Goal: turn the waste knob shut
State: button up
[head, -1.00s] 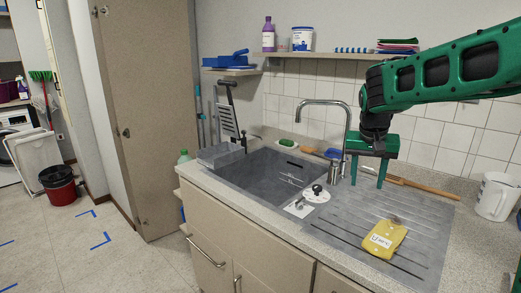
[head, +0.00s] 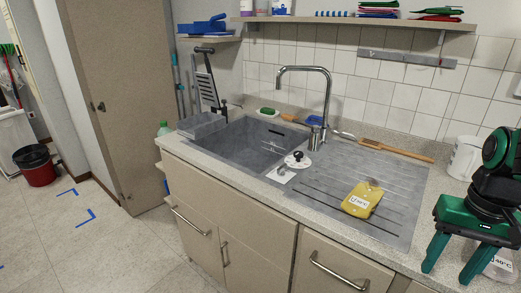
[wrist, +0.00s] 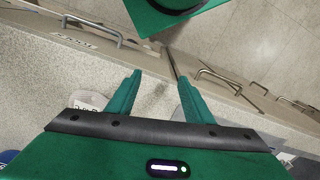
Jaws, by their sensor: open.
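On the counter rim between the sink basin (head: 235,148) and the ribbed drainer, a black knob (head: 298,154) stands on a round white plate. Beside it, nearer the front, a small metal knob (head: 281,170) sits on a square white plate. I cannot read any marking to tell which one is the waste knob. My gripper (head: 447,273) is at the lower right, by the counter's front edge, well to the right of both knobs. Its two green fingers are apart with nothing between them, and they also show in the wrist view (wrist: 159,80). Neither knob shows in the wrist view.
A yellow labelled sponge-like item (head: 362,199) lies on the drainer (head: 395,180). The tall tap (head: 328,95) rises behind the knobs. A wooden brush (head: 395,149) lies at the back, and a white jug (head: 465,157) stands at the right. A shelf (head: 360,22) runs above.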

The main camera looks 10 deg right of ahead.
aim_at(281, 173)
jog(key=k, duration=1.3)
jog(key=u, duration=0.35)
jog(key=i, duration=1.65)
jog(key=z, duration=0.35)
